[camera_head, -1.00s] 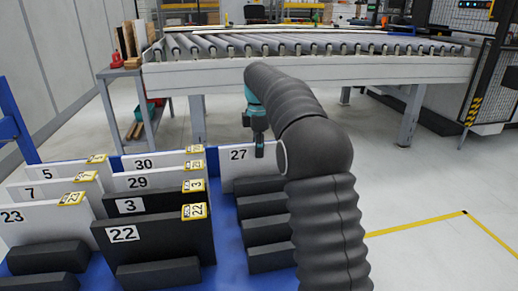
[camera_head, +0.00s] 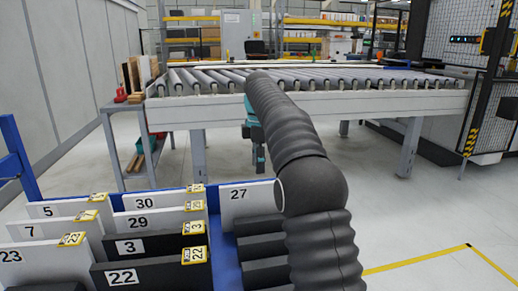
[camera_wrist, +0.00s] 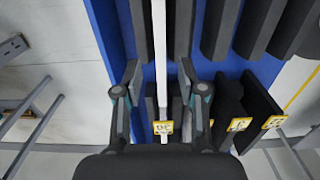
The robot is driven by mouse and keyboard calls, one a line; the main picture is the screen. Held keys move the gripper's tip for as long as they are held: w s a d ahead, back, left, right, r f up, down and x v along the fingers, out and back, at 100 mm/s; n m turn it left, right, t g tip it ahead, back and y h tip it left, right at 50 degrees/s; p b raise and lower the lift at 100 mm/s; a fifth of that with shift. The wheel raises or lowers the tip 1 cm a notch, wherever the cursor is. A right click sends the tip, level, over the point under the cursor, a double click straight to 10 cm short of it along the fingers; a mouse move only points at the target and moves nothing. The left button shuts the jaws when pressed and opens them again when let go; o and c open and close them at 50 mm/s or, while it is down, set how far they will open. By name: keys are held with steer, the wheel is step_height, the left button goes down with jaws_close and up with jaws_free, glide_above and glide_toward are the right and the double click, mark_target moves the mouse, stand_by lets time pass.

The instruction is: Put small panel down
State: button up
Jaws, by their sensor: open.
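The small white panel numbered 27 (camera_head: 245,208) stands upright in the rack's right column, its right part hidden behind my arm. My gripper (camera_head: 260,168) is just above its top edge in the head view, pointing down. In the wrist view a white panel edge (camera_wrist: 155,50) with a yellow label runs between the two spread fingers of my gripper (camera_wrist: 161,92). A gap shows on both sides of the panel, so the open fingers appear clear of it.
White panels 30 (camera_head: 150,200) and 29 (camera_head: 145,222) and black panels 3 (camera_head: 140,246) and 22 (camera_head: 150,274) stand left. Dark blocks (camera_head: 262,247) sit in front of panel 27. A roller conveyor (camera_head: 330,103) stands behind. Open floor lies right.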

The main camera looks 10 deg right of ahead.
step_height(320, 180, up, 3)
steer(key=shift+r, duration=0.2)
steer(key=s+r+m+t, duration=0.35)
steer(key=s+m, duration=0.55)
steer(key=s, duration=1)
steer(key=s+f+m+t, duration=0.1)
steer(key=s+f+m, duration=0.3)
steer(key=s+f, duration=0.3)
steer(key=s+f+m+t, duration=0.1)
steer(key=s+f+m, duration=0.4)
steer(key=s, duration=0.9)
step_height(320, 180, down, 3)
steer(key=shift+s, duration=0.25)
